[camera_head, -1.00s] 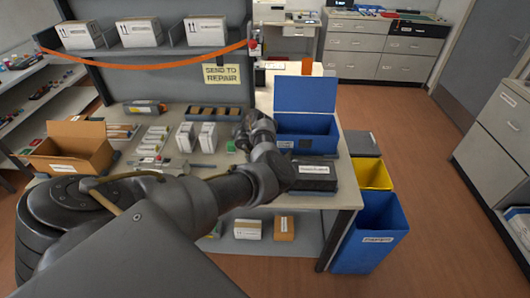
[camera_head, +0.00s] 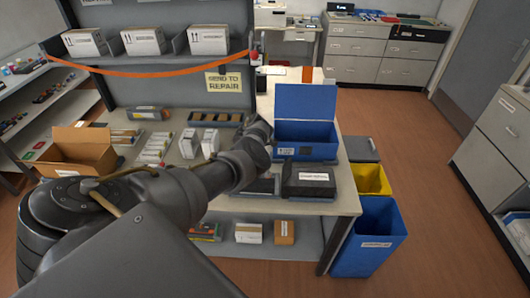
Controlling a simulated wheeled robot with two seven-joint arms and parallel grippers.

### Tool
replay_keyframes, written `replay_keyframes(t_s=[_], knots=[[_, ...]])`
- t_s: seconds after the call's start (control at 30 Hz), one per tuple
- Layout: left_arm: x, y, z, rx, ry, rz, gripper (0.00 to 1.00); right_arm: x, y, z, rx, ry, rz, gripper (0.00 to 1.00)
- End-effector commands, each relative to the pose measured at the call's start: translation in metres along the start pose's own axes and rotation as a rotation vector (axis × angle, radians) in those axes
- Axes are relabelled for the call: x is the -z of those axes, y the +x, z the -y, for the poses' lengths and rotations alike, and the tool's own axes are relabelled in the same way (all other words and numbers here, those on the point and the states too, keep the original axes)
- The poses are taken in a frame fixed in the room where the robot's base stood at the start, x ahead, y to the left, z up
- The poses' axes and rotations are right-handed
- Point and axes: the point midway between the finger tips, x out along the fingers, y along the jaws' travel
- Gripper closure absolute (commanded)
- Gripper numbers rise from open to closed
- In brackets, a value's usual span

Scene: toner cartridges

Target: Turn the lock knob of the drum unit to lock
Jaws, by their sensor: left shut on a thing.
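My left arm reaches in from the left over the workbench. Its wrist and left gripper (camera_head: 258,130) are in front of the left side of the open blue bin. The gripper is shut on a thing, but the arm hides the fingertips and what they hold. I cannot make out a drum unit or its lock knob for certain. A black unit with a white label (camera_head: 308,178) lies on the bench right of my forearm, apart from the gripper. Part of a dark flat item (camera_head: 262,186) shows beside it, partly behind my forearm. My right gripper is not in view.
The blue bin (camera_head: 306,131) has its lid raised. An open cardboard box (camera_head: 77,157) and several white cartons (camera_head: 211,143) stand on the workbench (camera_head: 338,203). Yellow (camera_head: 371,179) and blue (camera_head: 369,236) floor bins stand right of it. The floor further right is clear.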

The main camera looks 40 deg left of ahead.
Motion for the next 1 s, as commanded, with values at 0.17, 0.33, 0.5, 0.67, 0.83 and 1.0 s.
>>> replay_keyframes(t_s=[0.17,0.33,0.5,0.67,0.83,1.0], knots=[[0.000,0.000,0.000,0.003,0.005,0.000,1.00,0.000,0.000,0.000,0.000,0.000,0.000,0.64],[0.000,0.001,0.000,0.003,0.004,0.000,1.00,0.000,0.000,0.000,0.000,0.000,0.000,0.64],[0.000,0.001,0.000,0.003,0.004,0.000,0.78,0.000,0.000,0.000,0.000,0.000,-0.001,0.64],[0.000,0.000,0.000,0.002,0.003,0.000,0.70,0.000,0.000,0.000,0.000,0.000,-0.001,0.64],[0.000,0.000,0.000,0.002,0.003,0.000,0.70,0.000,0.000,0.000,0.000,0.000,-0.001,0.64],[0.000,-0.014,-0.001,0.001,0.003,-0.002,0.70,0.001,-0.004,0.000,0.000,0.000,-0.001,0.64]])
